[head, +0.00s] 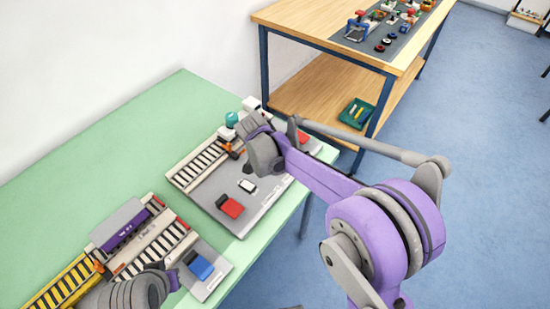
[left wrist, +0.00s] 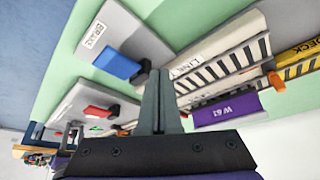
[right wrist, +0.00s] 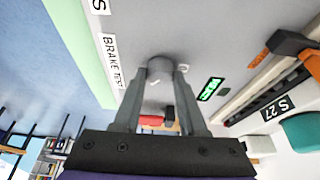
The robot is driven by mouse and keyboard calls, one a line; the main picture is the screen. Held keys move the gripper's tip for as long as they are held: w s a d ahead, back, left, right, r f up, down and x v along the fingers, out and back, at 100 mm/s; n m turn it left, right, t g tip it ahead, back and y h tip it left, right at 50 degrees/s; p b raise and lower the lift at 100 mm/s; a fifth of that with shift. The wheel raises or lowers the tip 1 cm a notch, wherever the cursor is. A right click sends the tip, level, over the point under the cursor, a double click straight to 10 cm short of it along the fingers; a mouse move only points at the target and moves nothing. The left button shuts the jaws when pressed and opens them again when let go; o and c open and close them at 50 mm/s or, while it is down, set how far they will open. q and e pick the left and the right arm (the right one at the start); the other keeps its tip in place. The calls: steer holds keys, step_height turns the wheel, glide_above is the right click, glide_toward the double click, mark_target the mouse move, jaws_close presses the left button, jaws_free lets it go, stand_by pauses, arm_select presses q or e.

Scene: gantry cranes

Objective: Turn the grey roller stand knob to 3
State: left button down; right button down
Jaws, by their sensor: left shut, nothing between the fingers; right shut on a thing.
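The grey roller stand knob (right wrist: 160,66) shows in the right wrist view on a grey panel (right wrist: 200,40). My right gripper (right wrist: 160,78) is shut on it, one finger on each side. A small green lit display (right wrist: 210,89) sits beside the knob; its characters are too small to read surely. In the head view my right gripper (head: 264,152) is over the panel and hides the knob. The knob's setting cannot be read. My left gripper (left wrist: 160,80) is shut and empty, near a blue block (left wrist: 118,62) on another grey panel (left wrist: 145,40).
A purple car (head: 125,228) and a yellow track (head: 62,285) are at the left. The green table (head: 120,140) is clear behind them.

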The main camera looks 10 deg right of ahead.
arm_select(q)
steer(key=shift+r, duration=0.1)
arm_select(e)
steer(key=shift+m+g+h, duration=0.3)
steer(key=shift+m+g, duration=0.2)
steer(key=shift+m, duration=1)
steer(key=shift+a, duration=0.1)
steer(key=shift+c, duration=2.3)
jaws_free()
arm_select(q)
steer(key=shift+r+p, duration=0.35)
steer(key=shift+p, duration=0.1)
arm_select(e)
steer(key=v, duration=1)
steer(key=shift+r, duration=0.4)
